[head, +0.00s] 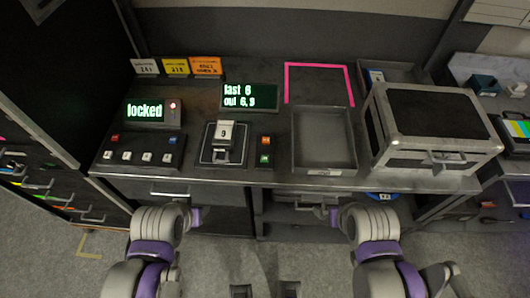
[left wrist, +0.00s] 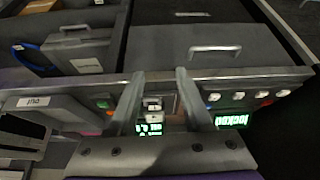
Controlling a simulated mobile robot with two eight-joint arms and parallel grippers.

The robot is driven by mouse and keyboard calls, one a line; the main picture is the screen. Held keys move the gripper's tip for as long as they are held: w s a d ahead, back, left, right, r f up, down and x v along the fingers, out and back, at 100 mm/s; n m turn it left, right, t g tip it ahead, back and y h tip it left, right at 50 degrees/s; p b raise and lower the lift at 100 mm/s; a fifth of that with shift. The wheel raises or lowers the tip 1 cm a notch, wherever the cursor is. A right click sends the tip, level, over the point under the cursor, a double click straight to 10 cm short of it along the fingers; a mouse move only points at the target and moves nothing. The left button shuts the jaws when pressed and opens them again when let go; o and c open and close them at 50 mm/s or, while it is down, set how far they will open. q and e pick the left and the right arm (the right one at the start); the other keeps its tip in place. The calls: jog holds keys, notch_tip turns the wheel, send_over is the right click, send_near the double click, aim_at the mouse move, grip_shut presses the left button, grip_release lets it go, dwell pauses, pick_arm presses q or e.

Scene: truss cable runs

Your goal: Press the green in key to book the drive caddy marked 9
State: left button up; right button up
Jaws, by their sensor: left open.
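The green key (head: 264,158) sits below an orange key (head: 265,140) on a small dark box on the bench. In the left wrist view the green key (left wrist: 104,104) is left of the fingers. The drive caddy marked 9 (head: 224,132) stands in a dark cradle left of the keys. A display (head: 250,96) behind it reads "last 6" and "out 6,9". My left gripper (left wrist: 160,74) is open and empty near the bench's front edge. My right arm's purple end (head: 333,214) is at the front edge; its fingers cannot be made out.
A display (head: 153,111) reads "locked" beside a red light, behind a keypad (head: 143,150). A shallow tray (head: 323,168), a pink outline (head: 318,66) and a large metal case (head: 435,125) occupy the right. Drawers with handles are under the bench.

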pick_arm(q)
jog(key=shift+c, duration=0.3)
grip_shut()
dwell(1.6)
